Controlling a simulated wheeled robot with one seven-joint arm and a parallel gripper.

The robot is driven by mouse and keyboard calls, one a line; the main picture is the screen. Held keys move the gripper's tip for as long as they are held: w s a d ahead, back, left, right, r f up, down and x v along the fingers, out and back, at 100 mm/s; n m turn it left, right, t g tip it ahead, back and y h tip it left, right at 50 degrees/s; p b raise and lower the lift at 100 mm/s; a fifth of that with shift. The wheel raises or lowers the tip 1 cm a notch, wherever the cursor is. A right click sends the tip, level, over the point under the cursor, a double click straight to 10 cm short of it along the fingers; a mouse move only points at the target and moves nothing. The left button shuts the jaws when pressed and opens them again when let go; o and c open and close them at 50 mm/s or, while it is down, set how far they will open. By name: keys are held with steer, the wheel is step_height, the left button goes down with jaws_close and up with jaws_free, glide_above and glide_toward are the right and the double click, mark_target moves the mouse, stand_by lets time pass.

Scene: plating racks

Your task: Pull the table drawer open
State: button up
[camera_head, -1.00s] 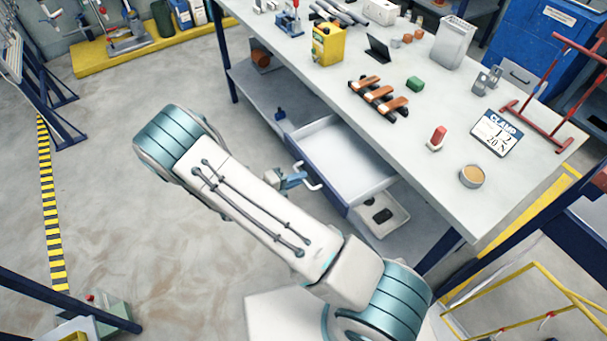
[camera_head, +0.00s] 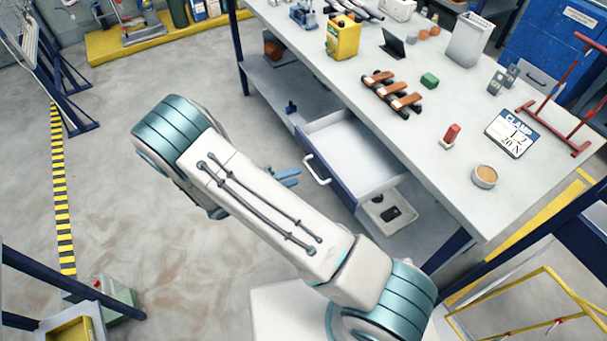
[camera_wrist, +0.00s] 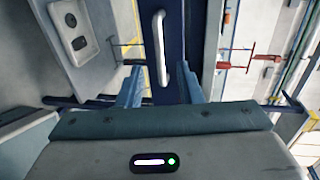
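The table drawer (camera_head: 365,160) is out from under the white worktop, and its white inside shows. Its dark blue front (camera_head: 330,180) carries a white bar handle (camera_head: 316,170). My gripper (camera_head: 287,176) is just left of the handle and apart from it, partly hidden behind my arm. The handle (camera_wrist: 160,48) lies beyond the fingertips, roughly in line with the gap, against the blue drawer front (camera_wrist: 174,30).
A pale bin (camera_head: 388,213) with a dark item sits on the shelf below the drawer. The worktop (camera_head: 440,150) holds brown-topped clamps, a yellow box (camera_head: 343,36) and a sign (camera_head: 511,133).

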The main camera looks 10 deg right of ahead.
steer(key=v, duration=0.8)
steer(key=shift+b, duration=0.45)
steer(key=shift+a, duration=0.15)
steer(key=s+d+r+m+g+y, duration=0.2)
steer(key=d+r+m+g+y, duration=0.2)
steer(key=d+r+m, duration=0.45)
steer(key=s+d+r+m+g+y, duration=0.3)
steer(key=r+m, duration=0.3)
steer(key=m, duration=0.6)
steer(key=s+d+r+m+t+y, duration=0.4)
steer(key=s+r+m+y, duration=0.3)
steer(key=m, duration=1.2)
step_height(320, 180, up, 3)
steer(key=shift+s+d+f+m+t+y, duration=0.1)
steer(key=shift+s+d+m+t+y, duration=0.3)
steer(key=shift+s, duration=0.85)
steer(key=shift+d, duration=0.15)
